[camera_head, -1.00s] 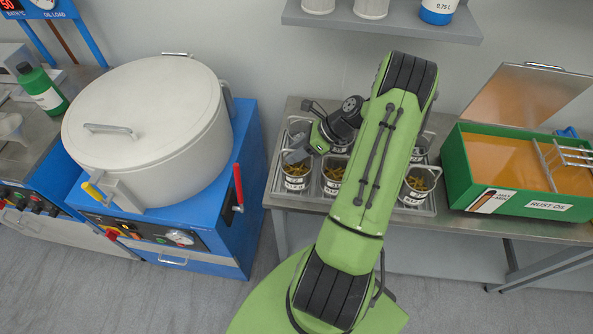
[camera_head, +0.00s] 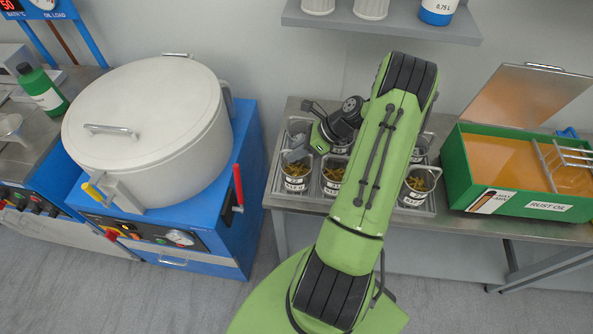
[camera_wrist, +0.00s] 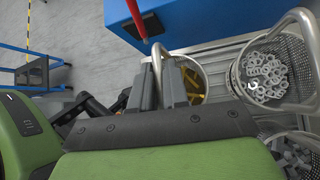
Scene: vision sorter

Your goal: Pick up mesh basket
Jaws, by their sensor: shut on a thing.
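The mesh basket (camera_head: 295,185) with brass-coloured parts and a label stands at the front left of the metal tray. My gripper (camera_head: 293,157) is just above it. In the wrist view, my gripper (camera_wrist: 170,84) has its grey fingers shut on the upright hoop handle (camera_wrist: 157,62) of the mesh basket (camera_wrist: 196,73). The fingers hide much of the basket, and its brass-coloured contents show beside them. I cannot see any gap between the basket and the tray.
Several other baskets, such as one (camera_head: 418,184) at the right, stand in the tray (camera_head: 385,209). A basket of grey rings (camera_wrist: 264,75) is close beside my gripper. A green rust oil tank (camera_head: 510,206) stands right. A blue machine with a round white lidded drum (camera_head: 150,130) stands left.

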